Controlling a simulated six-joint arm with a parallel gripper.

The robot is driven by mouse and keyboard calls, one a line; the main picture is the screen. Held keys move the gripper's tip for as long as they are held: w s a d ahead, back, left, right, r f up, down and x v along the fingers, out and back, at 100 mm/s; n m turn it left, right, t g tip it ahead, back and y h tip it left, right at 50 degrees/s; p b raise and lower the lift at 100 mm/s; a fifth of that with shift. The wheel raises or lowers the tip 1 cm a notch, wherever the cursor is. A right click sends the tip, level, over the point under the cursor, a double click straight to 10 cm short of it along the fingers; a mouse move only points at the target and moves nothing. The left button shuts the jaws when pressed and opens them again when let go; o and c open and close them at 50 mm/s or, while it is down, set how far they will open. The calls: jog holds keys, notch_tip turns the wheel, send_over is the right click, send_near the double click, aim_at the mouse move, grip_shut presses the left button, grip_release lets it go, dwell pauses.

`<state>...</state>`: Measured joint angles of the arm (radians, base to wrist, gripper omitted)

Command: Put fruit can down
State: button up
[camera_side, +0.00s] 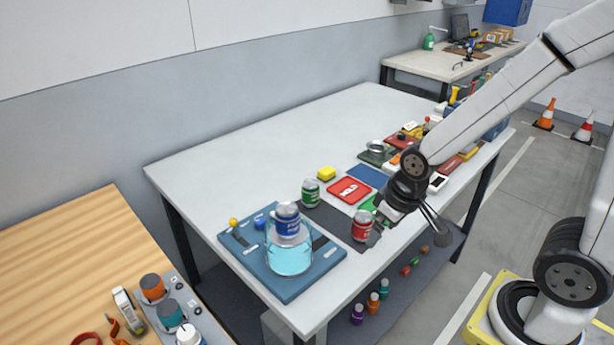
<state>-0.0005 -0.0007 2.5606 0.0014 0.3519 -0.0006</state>
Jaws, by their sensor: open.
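Three cans stand on the white table; their labels are too small to read, so I cannot tell which is the fruit can. A red can (361,226) stands upright on a dark mat near the front edge. A green can (310,192) stands upright at the mat's back left. A blue can (287,220) sits at the top of a clear vessel with light blue contents (289,258), on a blue board (240,243). My gripper (441,234) is open and empty, to the right of the red can and apart from it, by the table's front edge.
Several small items crowd the table's right end. The back left tabletop is clear. A lower shelf holds small bottles (372,303).

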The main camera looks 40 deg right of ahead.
jog(key=shift+w, duration=0.1)
jog(key=w+d+r+n+t, duration=0.1)
jog(key=w+r+n+t, duration=0.15)
jog(key=w+t, duration=0.45)
jog(key=n+g+y, duration=0.2)
jog(key=n+y, duration=0.5)
send_near(287, 221)
jog(key=w+f, duration=0.3)
jog(key=shift+w+d+m, duration=0.15)
jog(key=shift+d+m, duration=0.1)
jog(key=shift+d, duration=0.2)
jog(key=shift+w+a+f, duration=0.1)
jog(key=shift+f, duration=0.05)
jog(key=shift+x, duration=1.15)
jog(key=shift+a, duration=0.1)
